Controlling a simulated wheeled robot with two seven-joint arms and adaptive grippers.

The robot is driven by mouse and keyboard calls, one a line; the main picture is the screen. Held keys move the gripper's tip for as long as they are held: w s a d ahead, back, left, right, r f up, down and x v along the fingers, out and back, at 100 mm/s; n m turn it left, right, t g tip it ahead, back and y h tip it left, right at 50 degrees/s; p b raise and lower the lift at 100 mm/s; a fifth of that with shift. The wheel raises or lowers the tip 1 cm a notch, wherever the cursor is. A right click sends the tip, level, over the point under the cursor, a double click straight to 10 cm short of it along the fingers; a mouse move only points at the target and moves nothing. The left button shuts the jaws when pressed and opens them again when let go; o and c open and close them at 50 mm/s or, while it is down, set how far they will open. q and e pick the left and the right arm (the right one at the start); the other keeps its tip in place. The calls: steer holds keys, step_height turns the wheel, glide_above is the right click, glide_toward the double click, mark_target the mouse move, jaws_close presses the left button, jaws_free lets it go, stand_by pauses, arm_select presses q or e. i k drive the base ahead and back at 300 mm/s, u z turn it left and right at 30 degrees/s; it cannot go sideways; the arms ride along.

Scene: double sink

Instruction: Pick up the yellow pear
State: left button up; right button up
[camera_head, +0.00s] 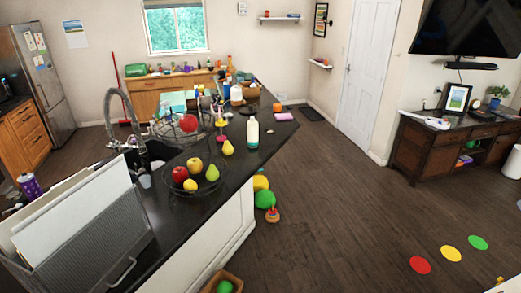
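A yellow pear (227,148) lies on the dark counter (232,186), just behind a dark wire fruit bowl (180,192). It appears to be outside the bowl. The bowl holds a greener pear (212,173), a red apple (179,174), a yellowish-red fruit (195,165) and a lemon (190,185). Neither of my grippers shows in this view.
A white bottle (252,132) stands right of the pear. Behind it is a wire rack (165,131) with a red item (188,123). A sink faucet (122,106) stands left.

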mark_target(227, 149)
steer(key=z, duration=1.2)
steer(key=i, duration=3.9)
steer(key=u, duration=3.95)
steer(key=k, duration=0.7)
steer(key=u, duration=0.15)
steer(key=i, duration=0.5)
steer(key=z, duration=0.05)
